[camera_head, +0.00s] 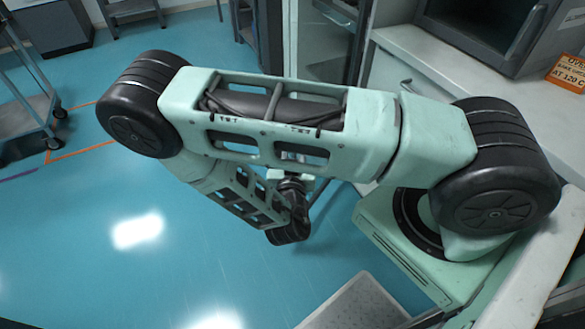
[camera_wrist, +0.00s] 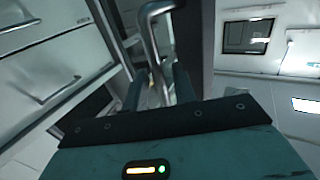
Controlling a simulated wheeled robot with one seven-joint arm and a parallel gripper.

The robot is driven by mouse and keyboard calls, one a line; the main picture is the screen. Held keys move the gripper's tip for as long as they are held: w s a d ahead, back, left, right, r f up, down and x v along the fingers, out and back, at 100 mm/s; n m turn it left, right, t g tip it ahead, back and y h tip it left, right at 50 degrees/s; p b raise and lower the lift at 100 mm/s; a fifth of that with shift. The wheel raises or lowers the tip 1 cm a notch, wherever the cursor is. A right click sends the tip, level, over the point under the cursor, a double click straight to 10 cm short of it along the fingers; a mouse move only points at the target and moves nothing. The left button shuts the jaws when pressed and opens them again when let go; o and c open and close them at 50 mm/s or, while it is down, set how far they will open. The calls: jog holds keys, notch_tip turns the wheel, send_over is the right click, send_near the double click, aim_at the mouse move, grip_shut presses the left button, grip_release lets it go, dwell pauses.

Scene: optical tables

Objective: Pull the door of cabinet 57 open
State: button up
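In the wrist view a bent metal bar handle (camera_wrist: 155,48) stands in front of a dark, tilted cabinet front or frame (camera_wrist: 199,45). My gripper (camera_wrist: 160,88) has its two dark fingers on either side of the handle's lower part, with gaps visible between them and the bar. It looks open around the handle; contact is not clear. In the head view a grey cabinet with a glass door (camera_head: 325,45) stands at the top, behind my arm. I cannot read the number 57 on any cabinet.
A white bench (camera_head: 430,60) holding a dark-windowed oven (camera_head: 480,25) and an orange warning sign (camera_head: 568,72) stands at upper right. A wheeled cart (camera_head: 25,110) is at far left. The blue floor (camera_head: 90,230) at left is clear.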

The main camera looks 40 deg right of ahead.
jog(key=v, duration=1.7)
jog(key=shift+b, duration=0.4)
